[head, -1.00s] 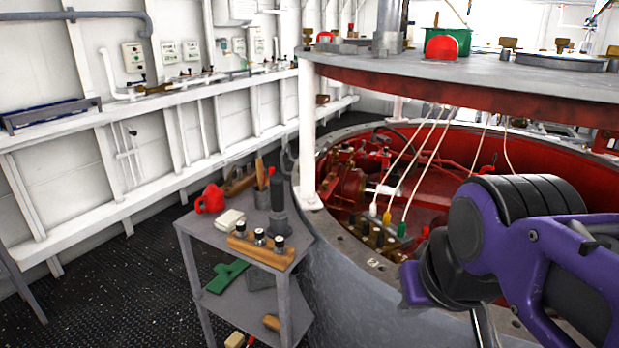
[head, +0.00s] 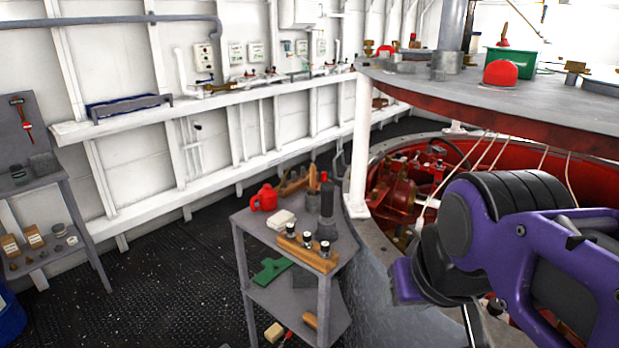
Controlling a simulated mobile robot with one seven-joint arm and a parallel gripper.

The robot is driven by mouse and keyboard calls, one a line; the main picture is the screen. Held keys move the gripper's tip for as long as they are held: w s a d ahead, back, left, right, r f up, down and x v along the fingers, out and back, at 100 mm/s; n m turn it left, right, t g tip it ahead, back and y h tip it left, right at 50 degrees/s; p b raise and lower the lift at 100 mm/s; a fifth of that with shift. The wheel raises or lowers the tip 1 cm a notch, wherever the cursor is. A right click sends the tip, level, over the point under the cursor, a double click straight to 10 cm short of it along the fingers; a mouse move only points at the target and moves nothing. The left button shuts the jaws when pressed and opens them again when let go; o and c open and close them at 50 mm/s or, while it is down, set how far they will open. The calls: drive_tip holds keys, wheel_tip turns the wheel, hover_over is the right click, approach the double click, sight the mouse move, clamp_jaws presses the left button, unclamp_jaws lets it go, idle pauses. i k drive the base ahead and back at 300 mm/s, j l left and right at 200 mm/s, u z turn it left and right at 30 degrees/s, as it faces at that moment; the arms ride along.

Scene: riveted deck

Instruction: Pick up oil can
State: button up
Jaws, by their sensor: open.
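A small red can with a spout or handle (head: 265,198) stands upright on the left back part of the grey stand's top shelf. It looks like the oil can, though it is small in the picture. My purple and black arm (head: 455,240) reaches in from the right edge, well to the right of the can and apart from it. Its lower end runs down out of the picture, and I cannot see the jaws of my gripper.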

sight(267, 197)
drive_tip(key=j+u, duration=0.25)
drive_tip(key=i+j+u, duration=0.1)
drive_tip(key=j+u, duration=0.2)
drive_tip(key=i+j+u, duration=0.25)
drive_tip(key=j+u, duration=0.15)
drive_tip(key=i+j+u, duration=0.35)
drive_tip(key=j, duration=0.2)
drive_tip(key=i+j+u, duration=0.6)
drive_tip(key=i, duration=0.3)
drive_tip(key=i+u, duration=0.2)
drive_tip(key=i, duration=0.3)
drive_tip(key=i+z, duration=0.45)
drive_tip(key=i+j+z, duration=0.1)
drive_tip(key=i+z, duration=0.35)
drive_tip(key=i+l+z, duration=0.1)
drive_tip(key=i+z, duration=0.4)
drive_tip(key=z, duration=0.2)
drive_tip(key=i+z, duration=0.35)
drive_tip(key=i+l+z, duration=0.1)
drive_tip(key=i+z, duration=0.6)
drive_tip(key=i, duration=0.25)
drive_tip(key=i+z, duration=0.25)
drive_tip(key=i, duration=0.3)
drive_tip(key=i+z, duration=0.25)
drive_tip(key=i, duration=0.3)
